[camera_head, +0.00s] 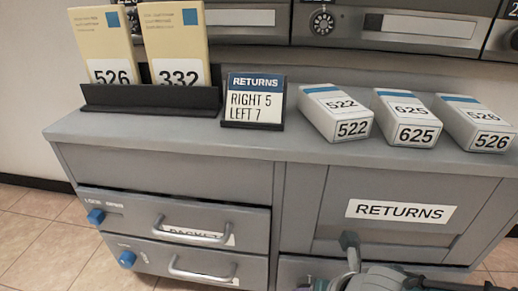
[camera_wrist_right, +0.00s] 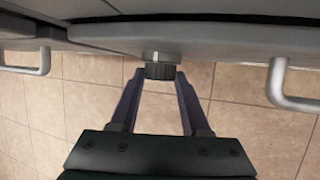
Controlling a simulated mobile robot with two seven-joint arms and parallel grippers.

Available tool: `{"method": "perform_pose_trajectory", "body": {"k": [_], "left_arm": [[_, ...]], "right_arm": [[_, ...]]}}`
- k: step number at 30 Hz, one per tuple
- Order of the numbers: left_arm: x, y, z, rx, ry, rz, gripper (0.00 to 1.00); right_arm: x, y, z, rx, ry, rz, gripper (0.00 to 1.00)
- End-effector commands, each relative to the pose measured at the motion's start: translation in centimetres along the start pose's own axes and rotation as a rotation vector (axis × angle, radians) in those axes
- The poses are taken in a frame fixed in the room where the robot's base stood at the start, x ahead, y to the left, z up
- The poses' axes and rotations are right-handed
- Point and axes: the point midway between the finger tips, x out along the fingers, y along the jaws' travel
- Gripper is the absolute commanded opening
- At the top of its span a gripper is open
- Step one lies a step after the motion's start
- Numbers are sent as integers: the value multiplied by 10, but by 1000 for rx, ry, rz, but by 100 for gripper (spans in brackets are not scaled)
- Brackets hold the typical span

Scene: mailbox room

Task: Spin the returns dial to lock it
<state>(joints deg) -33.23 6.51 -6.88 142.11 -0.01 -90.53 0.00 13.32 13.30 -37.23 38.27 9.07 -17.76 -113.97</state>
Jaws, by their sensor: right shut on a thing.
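The grey returns door (camera_head: 385,185) bears a white RETURNS label (camera_head: 401,211). A small returns sign (camera_head: 254,102) on the cabinet top reads RIGHT 5, LEFT 7. My left gripper is not in view.
White boxes numbered 522 (camera_head: 335,113), 625 (camera_head: 405,118) and 526 (camera_head: 476,123) lie on the cabinet top (camera_head: 190,139). Yellow envelopes stand in a black holder (camera_head: 150,99). Left drawers have bar handles (camera_head: 190,230) and blue knobs (camera_head: 96,216). Tiled floor shows below.

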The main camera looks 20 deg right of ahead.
Motion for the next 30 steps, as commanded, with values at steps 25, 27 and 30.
{"method": "perform_pose_trajectory", "body": {"k": [25, 27, 30], "left_arm": [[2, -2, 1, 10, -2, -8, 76], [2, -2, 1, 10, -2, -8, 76], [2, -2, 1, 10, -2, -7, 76]], "right_arm": [[0, -2, -1, 16, 2, 42, 72], [0, -1, -1, 16, 2, 43, 76], [0, -1, -1, 17, 1, 43, 76]]}}
